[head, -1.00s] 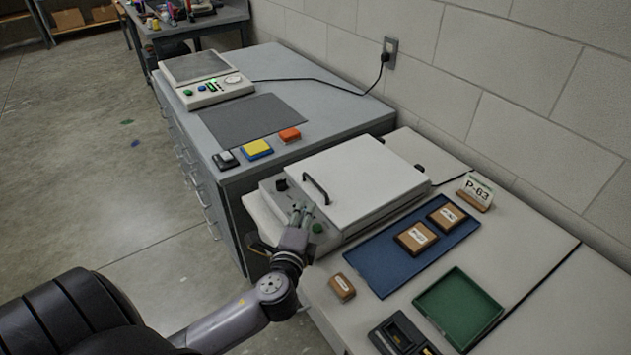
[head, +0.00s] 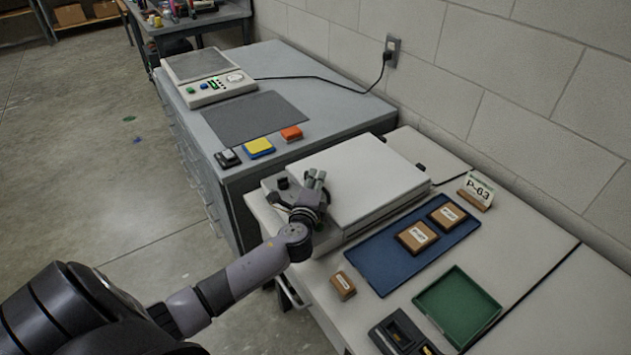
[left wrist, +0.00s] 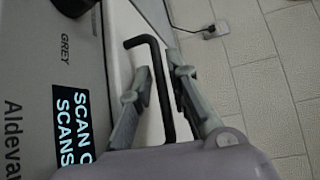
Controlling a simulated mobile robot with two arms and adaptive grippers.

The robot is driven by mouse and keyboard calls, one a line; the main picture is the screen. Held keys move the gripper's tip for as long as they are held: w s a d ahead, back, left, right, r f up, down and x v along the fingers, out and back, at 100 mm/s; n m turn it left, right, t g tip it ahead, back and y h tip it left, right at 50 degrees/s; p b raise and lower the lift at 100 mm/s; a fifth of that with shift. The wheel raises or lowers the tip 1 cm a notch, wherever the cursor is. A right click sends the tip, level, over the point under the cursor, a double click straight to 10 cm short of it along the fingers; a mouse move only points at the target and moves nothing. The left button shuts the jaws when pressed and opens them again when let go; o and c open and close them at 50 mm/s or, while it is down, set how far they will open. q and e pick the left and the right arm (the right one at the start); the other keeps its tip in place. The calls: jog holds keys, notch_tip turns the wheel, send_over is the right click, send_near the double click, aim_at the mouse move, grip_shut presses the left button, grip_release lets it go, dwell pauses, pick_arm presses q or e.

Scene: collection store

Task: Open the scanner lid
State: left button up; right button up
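The scanner (head: 352,236) is a pale box on the near table, and its white lid (head: 378,178) lies flat and shut. My left gripper (head: 315,180) is at the front left edge of the lid and hides the handle in the head view. In the left wrist view, the dark lid handle (left wrist: 162,92) runs between the two fingers of my left gripper (left wrist: 160,88). The fingers are open on either side of it, with a gap visible on both sides. My right gripper is not in view.
A blue tray (head: 381,278) with wooden boxes, a small wooden block (head: 343,286) and a green tray (head: 457,307) lie right of the scanner. A P-63 sign (head: 477,191) stands near the wall. A grey cabinet (head: 330,112) stands behind on the left.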

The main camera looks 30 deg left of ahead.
pick_arm(q)
jog(key=shift+c, duration=0.2)
grip_shut()
dwell(0.4)
